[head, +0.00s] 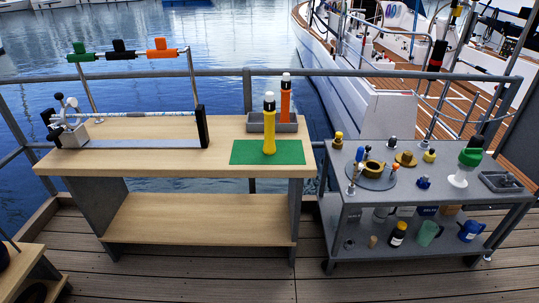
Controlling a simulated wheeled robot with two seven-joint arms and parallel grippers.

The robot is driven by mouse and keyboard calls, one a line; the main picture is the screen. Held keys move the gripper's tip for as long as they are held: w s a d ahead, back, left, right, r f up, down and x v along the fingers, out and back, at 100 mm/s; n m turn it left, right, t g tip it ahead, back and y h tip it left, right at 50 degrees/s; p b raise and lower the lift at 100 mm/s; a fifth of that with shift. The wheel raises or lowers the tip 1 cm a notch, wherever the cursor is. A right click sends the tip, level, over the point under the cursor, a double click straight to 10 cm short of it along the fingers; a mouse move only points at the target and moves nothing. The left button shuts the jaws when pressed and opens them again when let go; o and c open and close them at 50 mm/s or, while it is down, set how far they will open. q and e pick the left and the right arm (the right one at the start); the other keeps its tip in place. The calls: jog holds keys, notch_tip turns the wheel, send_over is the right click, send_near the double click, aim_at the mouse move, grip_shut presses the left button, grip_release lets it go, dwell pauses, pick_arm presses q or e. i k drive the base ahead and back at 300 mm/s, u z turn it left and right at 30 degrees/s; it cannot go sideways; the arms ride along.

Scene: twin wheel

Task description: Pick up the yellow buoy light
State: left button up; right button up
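The yellow buoy light (269,128) stands upright on a green mat (290,153) at the right part of the wooden bench (150,167). It has a black band and a pale lens on top. Behind it, an orange buoy light (286,103) stands upright at a grey tray (255,122). Its lower end is hidden by the tray. Neither of my grippers shows in the head view.
A rod rests across a fixture (72,134) on the bench's left. A grey metal cart (340,178) with many small parts stands to the right. Railings and water lie behind; wooden decking (200,275) is clear in front.

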aim_at(268, 148)
jog(key=u, duration=1.4)
jog(key=i, duration=0.95)
jog(key=u, duration=0.05)
